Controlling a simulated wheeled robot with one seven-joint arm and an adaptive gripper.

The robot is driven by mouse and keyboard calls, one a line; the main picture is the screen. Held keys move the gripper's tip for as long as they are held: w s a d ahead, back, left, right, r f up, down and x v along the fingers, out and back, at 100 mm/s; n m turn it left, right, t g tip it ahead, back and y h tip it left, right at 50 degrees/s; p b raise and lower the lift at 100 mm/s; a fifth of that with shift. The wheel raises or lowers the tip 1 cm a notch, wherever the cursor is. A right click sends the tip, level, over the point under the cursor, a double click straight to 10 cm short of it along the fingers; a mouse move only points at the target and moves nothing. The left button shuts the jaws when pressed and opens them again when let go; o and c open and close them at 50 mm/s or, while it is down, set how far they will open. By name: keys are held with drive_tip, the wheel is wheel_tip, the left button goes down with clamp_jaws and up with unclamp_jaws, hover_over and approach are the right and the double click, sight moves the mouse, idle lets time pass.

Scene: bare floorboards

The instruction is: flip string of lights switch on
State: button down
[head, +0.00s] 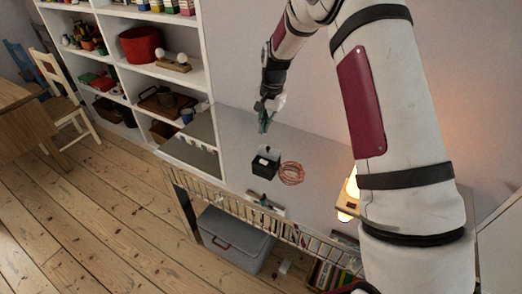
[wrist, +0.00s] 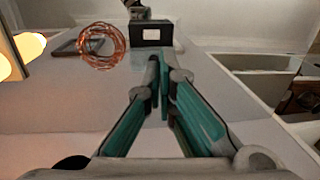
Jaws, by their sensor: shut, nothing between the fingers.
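A small black box (head: 264,167) stands on the light grey tabletop, with a small white piece on its top. In the wrist view the box (wrist: 151,33) shows a pale label on its face. A coil of thin copper-coloured wire (head: 291,173) lies beside it, seen left of the box in the wrist view (wrist: 102,46). The wire looks unlit. My gripper (head: 264,128), with teal fingers, is shut and empty, apart from the box and behind it in the head view. In the wrist view the fingertips (wrist: 160,62) point towards the box. The switch's position is too small to tell.
A glowing lamp on a wooden base (head: 349,208) stands at the tabletop's right, partly behind my arm. A wire rack (head: 225,199) runs along the front edge. White shelves (head: 205,60) stand at the left. A grey bin (head: 232,240) sits below.

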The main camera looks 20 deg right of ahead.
sight(259, 161)
drive_tip(key=shift+f, duration=0.1)
drive_tip(key=shift+f, duration=0.1)
drive_tip(key=f, duration=0.4)
drive_tip(key=a+f+p, duration=0.1)
drive_tip(key=f, duration=0.4)
drive_tip(key=w+f+p, duration=0.1)
drive_tip(key=f, duration=0.3)
drive_tip(key=shift+w+a+f, duration=0.1)
drive_tip(key=shift+a+f, duration=0.05)
drive_tip(key=shift+f, duration=0.2)
drive_tip(key=shift+w, duration=0.1)
